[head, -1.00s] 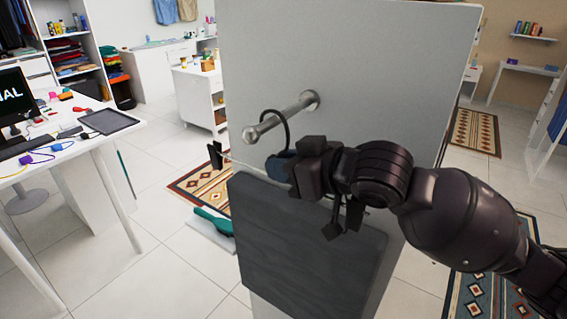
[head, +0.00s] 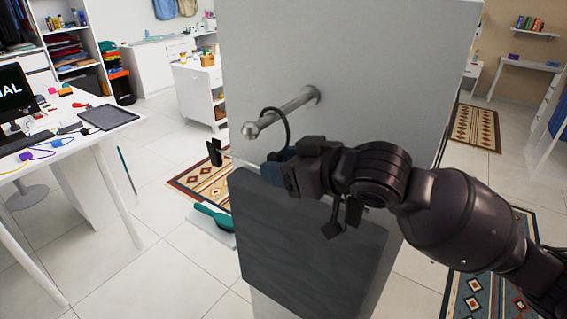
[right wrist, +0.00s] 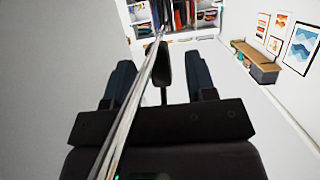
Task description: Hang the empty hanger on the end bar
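The end bar (head: 283,112) is a short metal rod with a knobbed tip, sticking out from the pale wardrobe side panel. The hanger's dark curved hook (head: 286,125) arcs at the bar near its tip; I cannot tell whether it rests on it. The thin metal hanger rod reaches left to a dark clip (head: 215,152). My right gripper (head: 275,172) is just below the bar. In the right wrist view its two fingers (right wrist: 161,84) stand apart, with floor showing between them, and the hanger rods (right wrist: 135,105) cross in front. My left gripper is not in view.
A dark grey panel (head: 310,240) stands below the bar, close under my right arm. A white desk (head: 75,140) with a monitor and small items is at left. A teal brush (head: 213,218) lies low behind the grey panel's left edge.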

